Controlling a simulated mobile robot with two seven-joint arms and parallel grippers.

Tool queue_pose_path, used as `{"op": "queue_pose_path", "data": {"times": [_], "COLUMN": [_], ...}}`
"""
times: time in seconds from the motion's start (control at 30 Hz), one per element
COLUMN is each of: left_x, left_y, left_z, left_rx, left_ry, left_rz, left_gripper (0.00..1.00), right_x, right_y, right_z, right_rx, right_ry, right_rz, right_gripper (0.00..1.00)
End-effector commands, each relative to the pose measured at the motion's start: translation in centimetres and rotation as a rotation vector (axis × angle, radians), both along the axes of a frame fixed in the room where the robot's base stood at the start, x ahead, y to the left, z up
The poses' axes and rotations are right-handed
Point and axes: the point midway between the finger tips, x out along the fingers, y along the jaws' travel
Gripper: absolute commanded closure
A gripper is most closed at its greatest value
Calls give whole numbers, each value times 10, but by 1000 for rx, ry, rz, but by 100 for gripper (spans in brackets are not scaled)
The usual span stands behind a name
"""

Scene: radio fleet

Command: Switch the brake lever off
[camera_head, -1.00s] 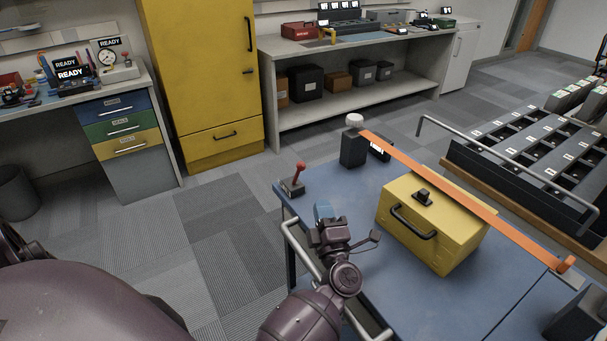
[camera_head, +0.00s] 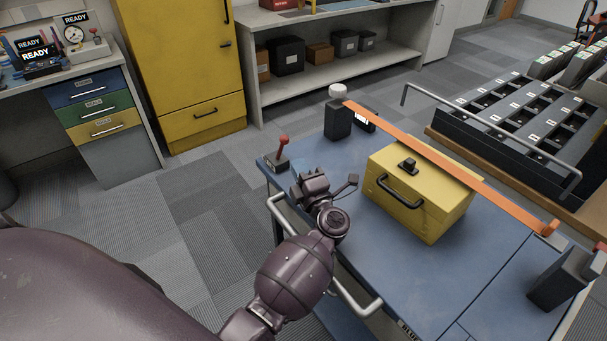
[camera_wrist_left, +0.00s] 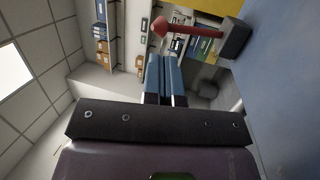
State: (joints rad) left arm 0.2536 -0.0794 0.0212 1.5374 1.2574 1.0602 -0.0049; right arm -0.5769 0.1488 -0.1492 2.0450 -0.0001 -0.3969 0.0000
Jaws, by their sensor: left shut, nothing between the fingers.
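The brake lever (camera_head: 282,149) is a red-knobbed stick on a small dark base at the far left corner of the blue cart top (camera_head: 385,245). In the left wrist view the red lever (camera_wrist_left: 190,30) shows sideways at the top, its base (camera_wrist_left: 236,40) at the right. My left gripper (camera_head: 303,182) is near the cart's left edge, just nearer to me than the lever. Its blue fingers (camera_wrist_left: 160,75) are shut and empty in the wrist view, pointing towards the lever's knob; I see no contact. My right gripper is not in view.
A yellow box (camera_head: 425,195) with a black handle stands on the cart, under an orange bar (camera_head: 450,165). The bar runs from a dark post (camera_head: 338,119). A metal rail (camera_head: 290,218) lines the cart's near left side. A yellow cabinet (camera_head: 180,75) stands behind.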

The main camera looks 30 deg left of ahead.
Motion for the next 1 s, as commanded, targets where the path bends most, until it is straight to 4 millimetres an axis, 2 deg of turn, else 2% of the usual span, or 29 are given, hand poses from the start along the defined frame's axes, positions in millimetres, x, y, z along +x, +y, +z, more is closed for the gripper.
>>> {"op": "queue_pose_path", "data": {"times": [0.2, 0.4, 1.0], "left_x": [18, 27, 29], "left_y": [29, 43, 47], "left_z": [10, 13, 17], "left_rx": [2, 1, -11], "left_ry": [-2, -1, 2], "left_rz": [0, 0, 0], "left_gripper": [100, 100, 100], "right_x": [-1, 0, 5], "right_y": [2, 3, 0], "right_z": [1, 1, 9], "right_rx": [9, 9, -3], "right_ry": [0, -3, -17], "right_rz": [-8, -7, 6], "right_gripper": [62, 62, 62]}}
